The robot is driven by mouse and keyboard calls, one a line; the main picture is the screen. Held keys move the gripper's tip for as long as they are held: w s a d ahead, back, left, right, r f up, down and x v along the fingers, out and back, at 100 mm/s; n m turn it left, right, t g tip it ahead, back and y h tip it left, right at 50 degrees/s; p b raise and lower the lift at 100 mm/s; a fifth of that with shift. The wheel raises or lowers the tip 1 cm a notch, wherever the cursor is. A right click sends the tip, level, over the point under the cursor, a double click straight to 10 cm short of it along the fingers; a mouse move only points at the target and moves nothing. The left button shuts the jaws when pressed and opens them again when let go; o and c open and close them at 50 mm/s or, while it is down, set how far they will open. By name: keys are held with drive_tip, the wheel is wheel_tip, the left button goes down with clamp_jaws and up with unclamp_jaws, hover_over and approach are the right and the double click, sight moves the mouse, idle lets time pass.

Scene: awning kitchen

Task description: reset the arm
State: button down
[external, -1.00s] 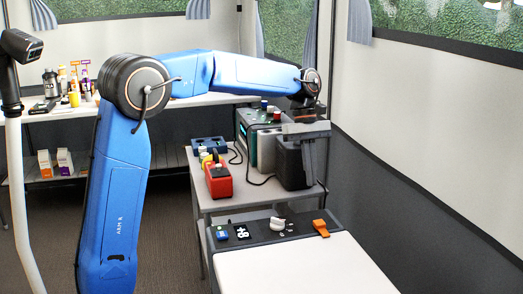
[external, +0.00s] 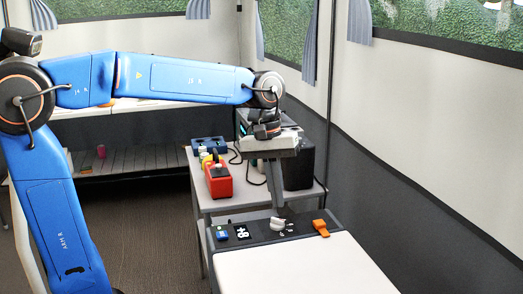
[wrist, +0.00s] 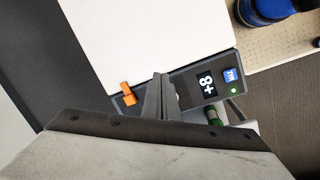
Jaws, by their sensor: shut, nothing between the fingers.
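My gripper (external: 279,206) points down at the end of my blue arm, with its fingers together and nothing between them. In the external view its tips appear just above a white knob (external: 277,223) on a dark panel (external: 258,236); I cannot tell whether they touch. The knob is hidden there.
The panel borders a white-topped unit (external: 300,270). Behind it, a grey table (external: 235,197) holds a red device (external: 218,181), a blue device (external: 208,145) and a black box (external: 299,165). A wall stands close on the right. Open floor lies to the left.

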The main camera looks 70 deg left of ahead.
drive_tip(key=s+d+f+m+t, duration=0.1)
drive_tip(key=s+d+f+m, duration=0.1)
drive_tip(key=s, duration=0.5)
drive_tip(key=s+d+f+m+t+y, duration=0.1)
drive_tip(key=s+d+f+m, duration=0.2)
drive_tip(key=s, duration=0.5)
drive_tip(key=s+d+f+m+t+y, duration=0.1)
drive_tip(key=s+d+f+m, duration=0.1)
drive_tip(key=s+f+m, duration=0.3)
drive_tip(key=s+m, duration=0.1)
drive_tip(key=s, duration=0.1)
drive_tip(key=shift+s+d+t, duration=0.25)
drive_tip(key=shift+s+t, duration=0.05)
idle(1.2)
